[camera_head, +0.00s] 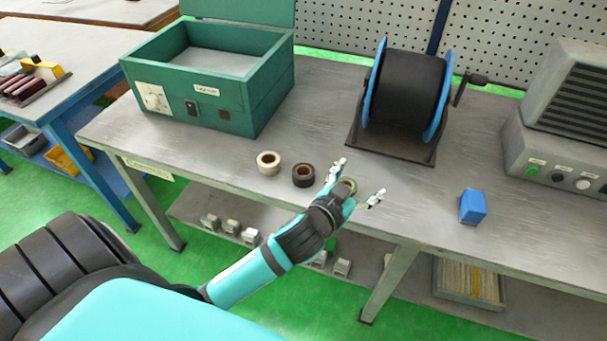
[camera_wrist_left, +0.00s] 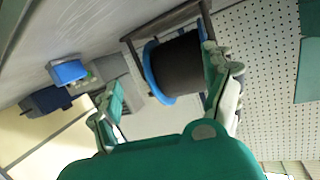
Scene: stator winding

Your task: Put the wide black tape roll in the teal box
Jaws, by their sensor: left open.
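A black tape roll (camera_head: 303,175) lies flat on the grey workbench near its front edge, to the left of my left gripper. Another roll (camera_head: 347,186) shows between the fingers of my left gripper, partly hidden by the hand; I cannot tell its width, or whether it is touched. The teal box (camera_head: 258,95) stands at the back left of the bench with its lid up and its top open. My left gripper (camera_head: 358,181) is open over the bench's front part. Its open fingers (camera_wrist_left: 160,80) also show in the left wrist view, with no roll visible between them. My right gripper is out of view.
A cream tape roll (camera_head: 268,162) lies left of the black one. A black spool with blue flanges (camera_head: 405,88) stands behind my gripper. A blue block (camera_head: 473,206) and a grey machine (camera_head: 560,135) are at the right. The bench between rolls and box is clear.

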